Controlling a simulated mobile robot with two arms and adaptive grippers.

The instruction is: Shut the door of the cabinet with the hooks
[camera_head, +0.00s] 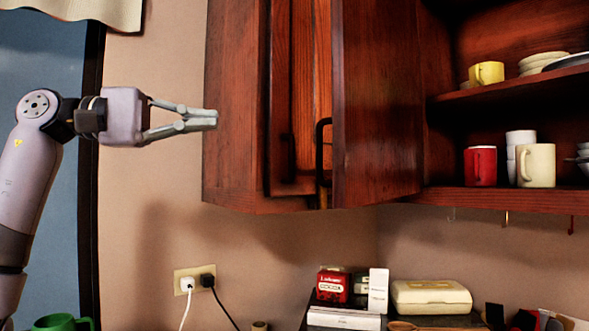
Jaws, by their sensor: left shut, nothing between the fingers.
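The cabinet (237,110) is dark red wood and hangs on the wall at the upper middle. Its door (380,100) stands open, with the broad panel turned at an angle to the cabinet front. A black bar handle (322,150) shows beside the panel's left edge. Small hooks (505,218) hang under the open shelf on the right. My left gripper (214,119) comes in from the left, pointing right, its fingers shut and empty. Its tips overlap the cabinet's left side in the picture; I cannot tell whether they touch. My right gripper is not in view.
The open shelves hold a yellow mug (486,73), a red mug (480,166), a cream mug (536,165) and plates (543,62). Below, a counter bears boxes (333,286) and a cream case (431,297). A wall outlet (194,279) has two plugs.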

